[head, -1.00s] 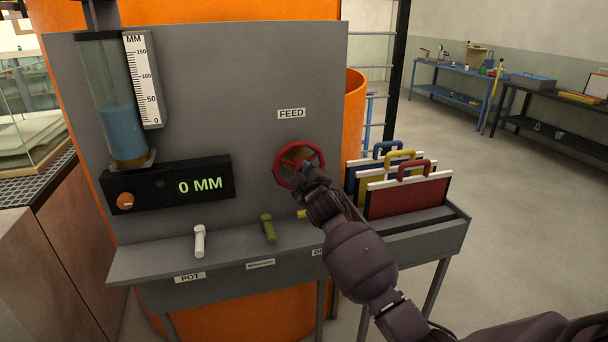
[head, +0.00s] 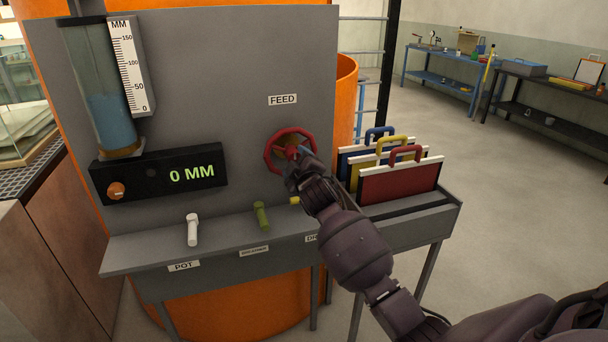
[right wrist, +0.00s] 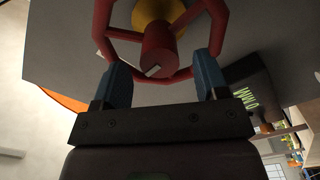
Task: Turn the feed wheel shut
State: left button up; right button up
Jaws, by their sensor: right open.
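The red feed wheel (head: 276,138) is mounted on the grey panel under the FEED label (head: 283,99). In the right wrist view the wheel's red rim (right wrist: 108,38) and hub (right wrist: 160,50) show close up, with a yellow-brown part behind the hub. My right gripper (right wrist: 163,75) is open; its two blue fingers stand apart on either side of the hub, near the lower rim. I cannot tell whether they touch the wheel. In the head view my right gripper (head: 295,165) covers the wheel's lower right part. My left gripper is not in view.
A black display (head: 160,178) reads 0 MM, below a tube of blue liquid (head: 112,120). White (head: 192,230) and green (head: 261,215) levers stand on the ledge below. Red, yellow and blue handled boards (head: 400,184) stand in a rack right of the wheel.

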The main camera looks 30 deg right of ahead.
jog(key=v, duration=0.9)
jog(key=shift+s, duration=0.4)
jog(key=s+a+f+m+g+y, duration=0.1)
jog(key=s+a+f+m+y, duration=0.2)
jog(key=f, duration=0.4)
jog(key=s+a+f+m+y, duration=0.1)
jog(key=s+a+f+m, duration=0.15)
jog(key=s+f, duration=0.35)
jog(key=s+a+f+m+g, duration=0.2)
jog(key=s+f+g, duration=0.2)
jog(key=s+f, duration=1.2)
jog(key=s, duration=0.3)
jog(key=shift+g, duration=0.3)
jog(key=shift+a, duration=0.15)
jog(key=shift+c, duration=0.3)
